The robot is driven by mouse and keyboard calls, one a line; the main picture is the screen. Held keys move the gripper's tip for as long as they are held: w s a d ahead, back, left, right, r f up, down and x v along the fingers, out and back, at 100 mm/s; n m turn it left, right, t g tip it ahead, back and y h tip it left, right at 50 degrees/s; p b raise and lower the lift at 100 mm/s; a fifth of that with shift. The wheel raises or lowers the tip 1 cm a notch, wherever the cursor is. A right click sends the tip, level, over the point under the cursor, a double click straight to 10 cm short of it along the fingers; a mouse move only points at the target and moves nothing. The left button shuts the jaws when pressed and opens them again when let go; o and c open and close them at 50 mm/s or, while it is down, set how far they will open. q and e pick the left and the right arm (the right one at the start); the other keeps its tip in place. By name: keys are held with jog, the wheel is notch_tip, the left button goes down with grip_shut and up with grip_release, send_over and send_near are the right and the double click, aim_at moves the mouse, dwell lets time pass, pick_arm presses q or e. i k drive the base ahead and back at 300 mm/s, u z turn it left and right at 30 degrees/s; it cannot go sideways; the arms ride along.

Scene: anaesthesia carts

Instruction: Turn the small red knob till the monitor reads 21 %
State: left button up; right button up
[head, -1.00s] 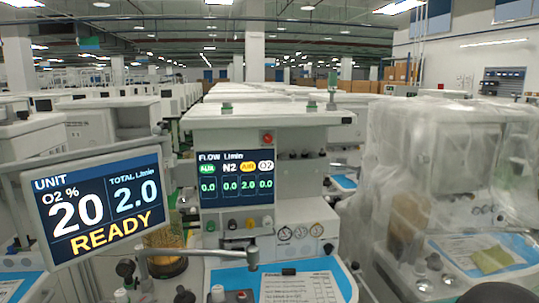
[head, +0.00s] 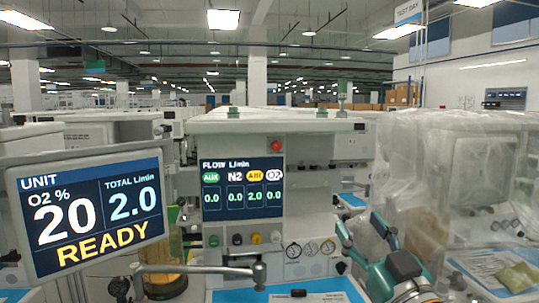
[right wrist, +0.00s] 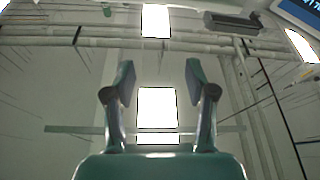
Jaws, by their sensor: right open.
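A small red round knob (head: 276,145) sits on the white anaesthesia unit, above the right end of its flow screen. The monitor (head: 88,215) on the left reads O2 20 %, total 2.0 L/min and READY. My right gripper (head: 364,232) is in the lower right of the head view, with its fingers up, apart and empty. It is well to the right of and below the red knob, touching nothing that I can see. In the right wrist view the two open fingers (right wrist: 160,82) show against the ceiling. My left gripper is out of view.
The flow screen (head: 242,189) shows AIR 2.0 and the others 0.0. A row of coloured knobs (head: 237,239) and several gauges (head: 310,249) are below it. A grey jointed bar (head: 205,269) crosses in front. A plastic-covered unit (head: 470,170) stands at right.

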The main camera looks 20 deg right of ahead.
aim_at(275, 145)
jog(key=i, duration=0.85)
jog(key=z, duration=0.05)
